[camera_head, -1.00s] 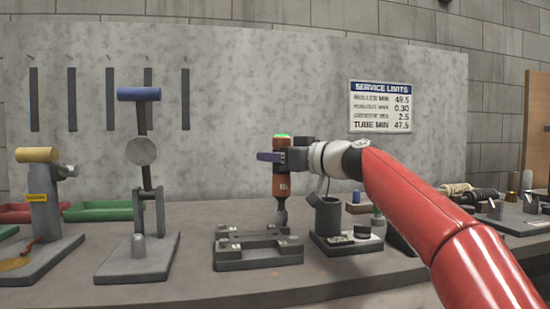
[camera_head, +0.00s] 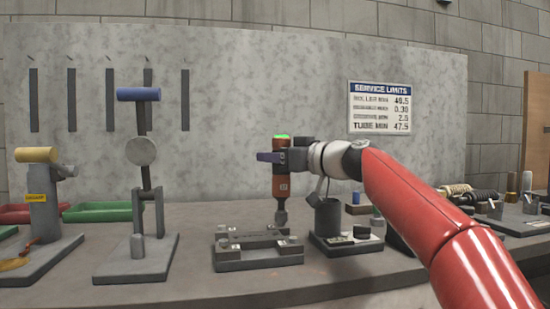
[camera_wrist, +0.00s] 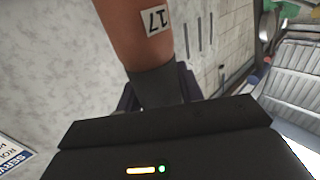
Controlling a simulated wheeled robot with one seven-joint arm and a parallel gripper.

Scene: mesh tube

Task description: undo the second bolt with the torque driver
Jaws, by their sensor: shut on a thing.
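The torque driver (camera_head: 281,186) is an orange-red cylinder with a glowing green top and a dark grey nose. It stands upright with its tip down at the right rear part of the grey clamp fixture (camera_head: 262,257). My gripper (camera_head: 272,157) is shut around its upper body, coming from the right. In the wrist view the driver's orange body (camera_wrist: 146,32) shows a white label reading 17 in mirrored or turned form. The bolt under the tip is hidden, and I cannot tell whether the tip touches it.
A grey holder (camera_head: 327,217) on a dark base stands right of the fixture. A lever press with a blue handle (camera_head: 138,94) and a yellow-topped stand (camera_head: 37,155) are on the left. Green and red trays (camera_head: 100,211) lie behind them. The bench front is clear.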

